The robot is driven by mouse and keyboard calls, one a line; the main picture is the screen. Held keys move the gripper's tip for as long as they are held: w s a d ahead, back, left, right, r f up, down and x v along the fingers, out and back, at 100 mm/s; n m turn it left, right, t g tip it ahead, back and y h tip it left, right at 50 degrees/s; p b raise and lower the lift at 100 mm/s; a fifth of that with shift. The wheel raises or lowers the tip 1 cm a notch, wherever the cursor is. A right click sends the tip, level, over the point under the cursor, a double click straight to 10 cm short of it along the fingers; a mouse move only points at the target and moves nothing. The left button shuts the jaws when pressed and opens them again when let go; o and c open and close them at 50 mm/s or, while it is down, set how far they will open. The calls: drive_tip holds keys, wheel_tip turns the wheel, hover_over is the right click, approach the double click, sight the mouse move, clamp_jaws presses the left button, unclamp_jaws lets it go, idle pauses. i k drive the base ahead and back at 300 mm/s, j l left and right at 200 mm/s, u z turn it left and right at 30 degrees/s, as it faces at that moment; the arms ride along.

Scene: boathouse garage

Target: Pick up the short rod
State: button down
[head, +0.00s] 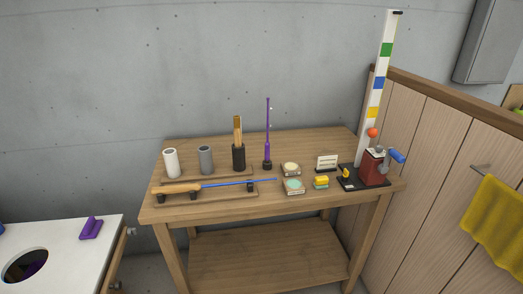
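Two rod-like things are on the wooden workbench (225,208). A blue rod with a tan handle (181,188) lies flat along the front left, on low dark supports over a wooden board. Its thin blue shaft (235,183) points right. A thin purple rod (267,130) stands upright in a small black base behind it. I cannot tell from the picture which one is the short rod. My gripper is not in view.
White (171,164) and grey (206,160) cylinders and a black cup with tan sticks (238,157) stand behind the blue rod. Small tins (293,186), a red-bodied device (373,168) and a tall striped post (381,85) are right. A white table (80,255) is left.

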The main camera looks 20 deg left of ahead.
sight(196, 187)
drive_tip(key=i+l, duration=0.1)
drive_tip(key=i, duration=0.35)
drive_tip(key=i+l, duration=0.1)
drive_tip(key=i, duration=0.3)
drive_tip(key=i+l, duration=0.15)
drive_tip(key=i, duration=0.3)
drive_tip(key=i+u, duration=0.1)
drive_tip(key=u, duration=0.65)
drive_tip(key=i+l+u, duration=0.1)
drive_tip(key=u, duration=0.3)
drive_tip(key=l+u, duration=0.1)
drive_tip(key=u, duration=1.05)
drive_tip(key=i+l, duration=0.05)
